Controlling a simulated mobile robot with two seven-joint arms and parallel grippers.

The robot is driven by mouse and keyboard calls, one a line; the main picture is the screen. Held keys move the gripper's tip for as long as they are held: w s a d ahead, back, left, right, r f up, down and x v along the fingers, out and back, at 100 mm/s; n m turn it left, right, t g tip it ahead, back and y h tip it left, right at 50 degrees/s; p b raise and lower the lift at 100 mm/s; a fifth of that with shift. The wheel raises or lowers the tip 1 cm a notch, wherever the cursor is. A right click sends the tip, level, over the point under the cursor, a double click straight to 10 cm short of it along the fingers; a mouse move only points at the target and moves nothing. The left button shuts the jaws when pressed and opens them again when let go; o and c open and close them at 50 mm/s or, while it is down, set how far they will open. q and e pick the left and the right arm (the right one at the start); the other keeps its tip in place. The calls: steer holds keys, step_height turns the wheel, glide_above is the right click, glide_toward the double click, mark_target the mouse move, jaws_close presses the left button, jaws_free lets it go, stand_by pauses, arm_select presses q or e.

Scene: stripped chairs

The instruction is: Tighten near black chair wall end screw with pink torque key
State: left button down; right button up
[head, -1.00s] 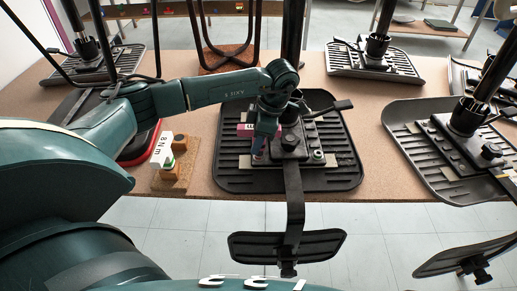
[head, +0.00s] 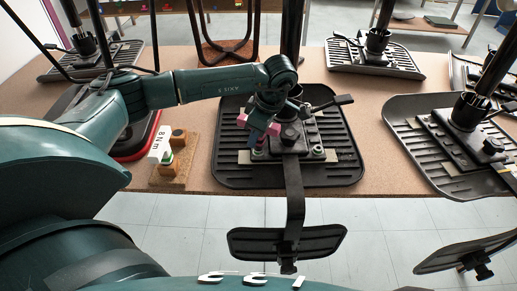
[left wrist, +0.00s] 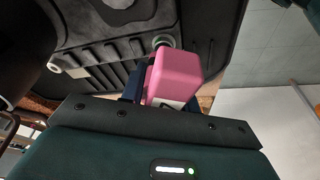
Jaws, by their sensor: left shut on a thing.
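The near black chair (head: 340,165) lies upside down on the table, its ribbed seat underside up with a metal plate across it. My left gripper (head: 257,133) is over the left front part of that plate, shut on the pink torque key (head: 274,129). The key's pink block also shows between the fingers in the left wrist view (left wrist: 180,75). Its lower end is at or just above a green-ringed screw (head: 258,152), which shows beyond the block (left wrist: 163,42); contact is hidden. Another ringed screw (head: 318,151) is at the plate's right front. My right gripper is out of view.
A white key marked 8 N m (head: 160,145) stands in a wooden holder (head: 178,170) to the left. The chair's backrest (head: 265,243) overhangs the table's front edge. Another black chair (head: 425,150) lies to the right, with bare table between.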

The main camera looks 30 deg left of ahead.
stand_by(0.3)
arm_select(q)
steer(key=shift+r+p, duration=0.2)
steer(key=shift+p, duration=0.1)
steer(key=shift+r+p, duration=0.8)
steer(key=shift+r, duration=0.45)
steer(key=shift+r, duration=0.15)
steer(key=shift+r+p, duration=1.4)
steer(key=shift+r, duration=0.55)
